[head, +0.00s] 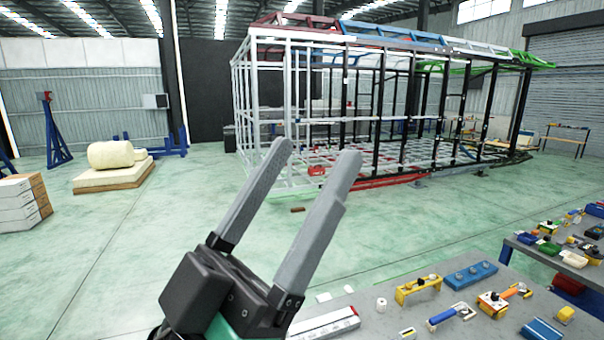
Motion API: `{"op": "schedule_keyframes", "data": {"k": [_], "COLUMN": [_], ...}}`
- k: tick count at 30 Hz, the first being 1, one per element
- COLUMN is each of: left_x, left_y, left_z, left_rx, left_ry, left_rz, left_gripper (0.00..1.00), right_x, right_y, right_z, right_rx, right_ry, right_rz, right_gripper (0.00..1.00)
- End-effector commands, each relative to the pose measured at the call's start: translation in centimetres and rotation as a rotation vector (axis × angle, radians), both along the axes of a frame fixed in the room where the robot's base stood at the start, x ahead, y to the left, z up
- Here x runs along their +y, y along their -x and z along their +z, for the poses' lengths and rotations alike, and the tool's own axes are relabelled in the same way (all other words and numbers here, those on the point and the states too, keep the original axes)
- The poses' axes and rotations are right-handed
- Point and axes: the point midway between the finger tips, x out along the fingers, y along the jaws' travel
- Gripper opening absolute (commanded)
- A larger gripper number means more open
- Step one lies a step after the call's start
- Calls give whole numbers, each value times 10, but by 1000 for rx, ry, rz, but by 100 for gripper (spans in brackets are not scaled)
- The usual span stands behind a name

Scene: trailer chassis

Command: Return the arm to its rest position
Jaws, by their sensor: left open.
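My left gripper (312,165) rises from the bottom of the head view, with two long grey fingers on a dark body. The fingers are apart and hold nothing. They point up and to the right, in front of the green floor and the near end of the trailer frame. My right gripper does not show. The trailer chassis frame (385,120) stands behind, with white and black posts and red, blue and green roof parts.
A grey workbench (385,298) at the lower right carries several tools and parts. A second bench (530,240) stands at the right edge. A pallet with a cream roll (111,154), a blue stand (53,135) and stacked boxes (20,203) are at the left.

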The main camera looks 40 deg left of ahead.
Motion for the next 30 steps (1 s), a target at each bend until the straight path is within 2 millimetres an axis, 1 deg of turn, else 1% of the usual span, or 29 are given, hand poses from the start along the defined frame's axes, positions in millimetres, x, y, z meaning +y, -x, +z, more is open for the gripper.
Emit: {"op": "schedule_keyframes", "data": {"k": [2, 4, 5, 9, 10, 12, 13, 15, 19, 30], "left_x": [0, 1, 1, 1, 1, 1, 1, 1, 1, 1], "left_y": [0, 0, 0, -1, 0, 0, 0, -1, -1, -1], "left_z": [7, 22, 31, 82, 92, 109, 113, 114, 108, 108], "left_rx": [0, 0, 0, 0, 0, 0, 0, 0, 1, 1], "left_ry": [-1, -1, -1, -1, -1, -1, -1, -1, -1, -2], "left_rz": [2, 4, 4, 5, 5, 6, 6, 6, 6, 6], "left_gripper": [75, 75, 75, 75, 75, 75, 75, 75, 75, 75], "right_x": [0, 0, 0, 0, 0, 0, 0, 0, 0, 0], "right_y": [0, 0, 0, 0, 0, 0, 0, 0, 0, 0], "right_z": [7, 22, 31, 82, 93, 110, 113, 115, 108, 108], "right_rx": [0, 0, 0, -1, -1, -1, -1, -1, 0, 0], "right_ry": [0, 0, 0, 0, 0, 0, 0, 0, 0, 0], "right_rz": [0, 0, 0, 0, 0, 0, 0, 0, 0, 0], "right_gripper": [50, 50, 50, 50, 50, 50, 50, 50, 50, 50]}}
